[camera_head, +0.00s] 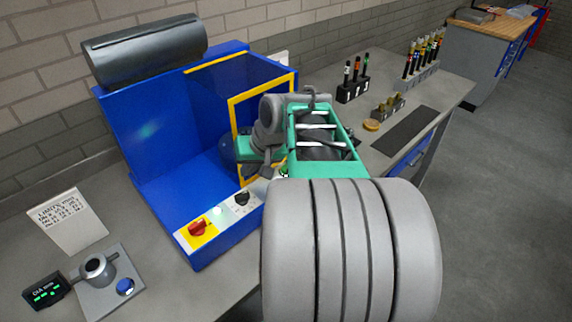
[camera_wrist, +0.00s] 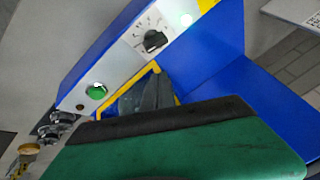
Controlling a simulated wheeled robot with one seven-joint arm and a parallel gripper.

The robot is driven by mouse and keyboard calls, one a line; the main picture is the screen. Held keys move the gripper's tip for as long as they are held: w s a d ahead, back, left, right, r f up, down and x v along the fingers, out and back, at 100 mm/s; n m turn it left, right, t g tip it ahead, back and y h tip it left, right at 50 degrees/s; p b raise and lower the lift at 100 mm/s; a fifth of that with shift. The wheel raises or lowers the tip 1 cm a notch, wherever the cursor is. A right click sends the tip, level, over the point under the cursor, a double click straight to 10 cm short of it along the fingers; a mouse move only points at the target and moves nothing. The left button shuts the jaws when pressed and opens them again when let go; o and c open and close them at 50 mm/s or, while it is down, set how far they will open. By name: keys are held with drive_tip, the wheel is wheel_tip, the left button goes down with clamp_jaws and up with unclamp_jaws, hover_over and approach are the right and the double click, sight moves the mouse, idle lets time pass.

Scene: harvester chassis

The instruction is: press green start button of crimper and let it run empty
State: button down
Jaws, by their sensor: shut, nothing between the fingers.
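The blue crimper (camera_head: 175,130) stands on the bench, with a yellow-framed opening on its right side. In the wrist view, the round green start button (camera_wrist: 98,90) sits on the pale control strip, with a black dial (camera_wrist: 154,40) and a glowing pale-green lamp (camera_wrist: 186,19) farther along it. My gripper (camera_wrist: 148,90) is shut and empty, its grey fingers apart from the button, to its right in the picture.
A red switch on a yellow plate (camera_head: 198,229) is at the strip's near end. A grey cylinder (camera_head: 145,50) lies on top of the crimper. A gauge fixture (camera_head: 100,270), small display (camera_head: 46,291) and written card (camera_head: 68,220) stand left.

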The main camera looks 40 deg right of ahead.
drive_tip(key=d+r+m+t, duration=0.2)
drive_tip(key=d+r+t, duration=0.1)
drive_tip(key=d, duration=1)
drive_tip(key=shift+s+d+r+m+p, duration=0.3)
drive_tip(key=shift+d+r, duration=0.1)
drive_tip(key=shift+r, duration=0.2)
wheel_tip(320, 180, down, 8)
drive_tip(key=b, duration=0.6)
drive_tip(key=shift+r+b, duration=0.15)
drive_tip(key=shift+b, duration=0.2)
drive_tip(key=shift+f+b, duration=0.3)
drive_tip(key=shift+f, duration=0.3)
drive_tip(key=shift+f, duration=0.4)
